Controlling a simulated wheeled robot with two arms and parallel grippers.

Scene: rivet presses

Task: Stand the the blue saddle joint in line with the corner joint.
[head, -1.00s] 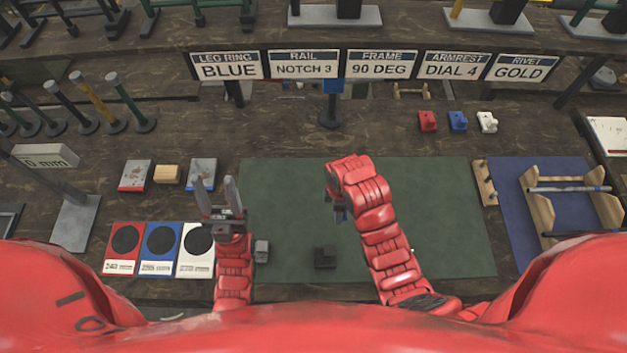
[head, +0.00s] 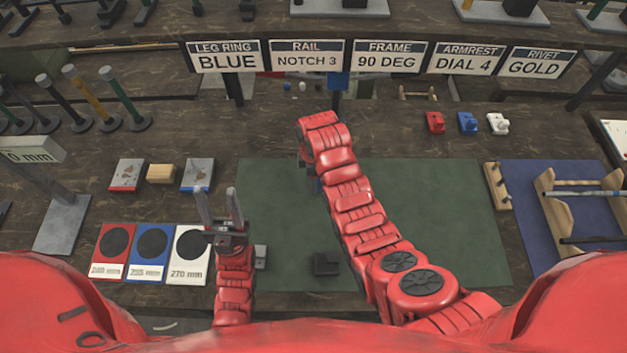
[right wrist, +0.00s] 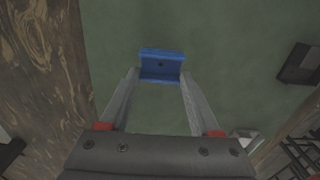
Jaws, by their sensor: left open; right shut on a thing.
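The blue saddle joint (right wrist: 162,66) is a small blue channel-like piece between the fingertips of my right gripper (right wrist: 160,82), over the green mat. In the head view my right gripper (head: 311,172) is mostly hidden behind its own wrist, above the mat's back left part. A dark stepped block (head: 326,264), which looks like the corner joint, sits on the mat nearer the front; it also shows at the right of the right wrist view (right wrist: 300,64). My left gripper (head: 221,208) is open and empty, fingers pointing up in the picture, by the mat's left edge.
A small grey block (head: 260,256) lies by the left gripper at the edge of the green mat (head: 440,215). Red, blue and white pads (head: 150,270) lie at left. A wooden rack (head: 548,205) stands at right. The mat's right part is clear.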

